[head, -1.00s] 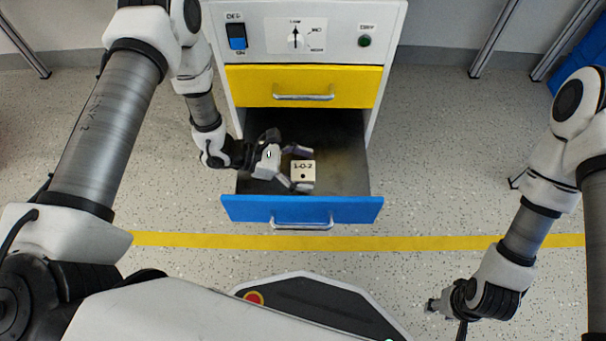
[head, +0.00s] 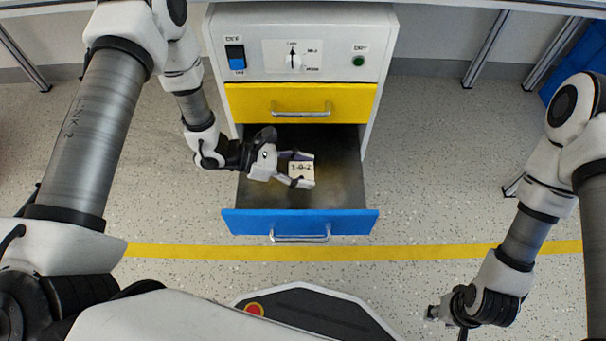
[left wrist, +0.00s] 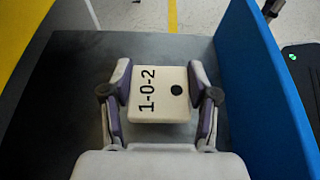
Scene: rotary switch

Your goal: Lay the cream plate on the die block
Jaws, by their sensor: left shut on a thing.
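The cream plate (head: 301,172), marked 1-0-2, is in the open blue drawer (head: 345,185). In the left wrist view the cream plate (left wrist: 160,95) also shows a black dot on its face. My left gripper (head: 303,169) is shut on it, with a finger (left wrist: 122,100) on either side. I cannot tell whether the plate touches the drawer floor. I cannot make out a separate die block. My right gripper (head: 433,313) hangs over the floor at the lower right, far from the drawer; its jaws are too small to read.
The blue drawer front (head: 250,222) and the shut yellow drawer (head: 350,101) bound the space around my left gripper. Above is a panel with a rocker switch (head: 236,58), a rotary switch (head: 294,60) pointing up and a green button (head: 359,61). The drawer's right part is bare.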

